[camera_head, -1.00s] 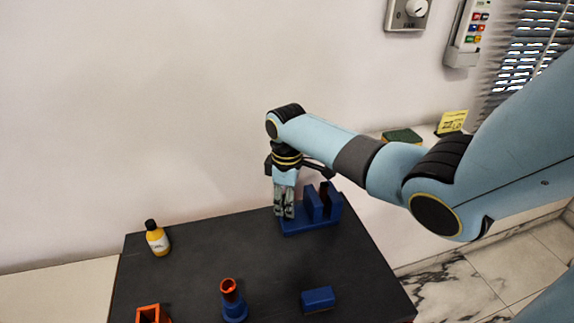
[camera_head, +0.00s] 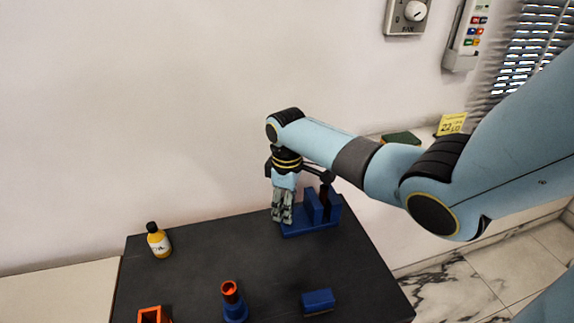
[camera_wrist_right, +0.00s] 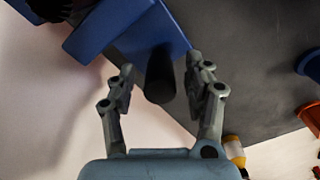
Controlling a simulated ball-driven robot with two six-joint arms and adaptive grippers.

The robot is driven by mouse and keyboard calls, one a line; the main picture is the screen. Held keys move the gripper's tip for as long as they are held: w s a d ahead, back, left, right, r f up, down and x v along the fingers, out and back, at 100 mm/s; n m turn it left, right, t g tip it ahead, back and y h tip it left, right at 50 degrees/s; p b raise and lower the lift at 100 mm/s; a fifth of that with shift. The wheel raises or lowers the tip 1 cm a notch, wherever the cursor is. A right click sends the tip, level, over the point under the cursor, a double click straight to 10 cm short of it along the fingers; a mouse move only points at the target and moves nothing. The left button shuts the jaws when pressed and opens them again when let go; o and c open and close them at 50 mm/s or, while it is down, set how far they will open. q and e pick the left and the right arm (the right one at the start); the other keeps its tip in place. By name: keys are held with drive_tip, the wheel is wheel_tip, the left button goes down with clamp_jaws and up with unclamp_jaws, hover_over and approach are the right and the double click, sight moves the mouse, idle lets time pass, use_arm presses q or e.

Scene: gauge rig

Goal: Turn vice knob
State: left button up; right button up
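The blue vice (camera_head: 312,231) stands at the back of the dark table, with upright blue jaws. In the right wrist view its blue body (camera_wrist_right: 150,40) shows at the top, and its dark cylindrical knob (camera_wrist_right: 160,78) sticks out towards my gripper. My right gripper (camera_head: 281,219) points down at the left end of the vice and hides the knob in the head view. In the wrist view its two fingers (camera_wrist_right: 160,66) are apart, one on each side of the knob, with visible gaps. My left gripper is not in view.
A yellow bottle (camera_head: 159,243) stands at the table's back left. A blue post with an orange top (camera_head: 231,292), an orange open holder (camera_head: 152,315) and a blue block (camera_head: 318,300) are nearer the front. The table's middle (camera_head: 220,250) is clear.

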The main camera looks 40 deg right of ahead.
drive_tip(key=shift+r, duration=0.15)
wheel_tip(320, 180, up, 12)
idle(0.5)
drive_tip(key=shift+f, duration=0.25)
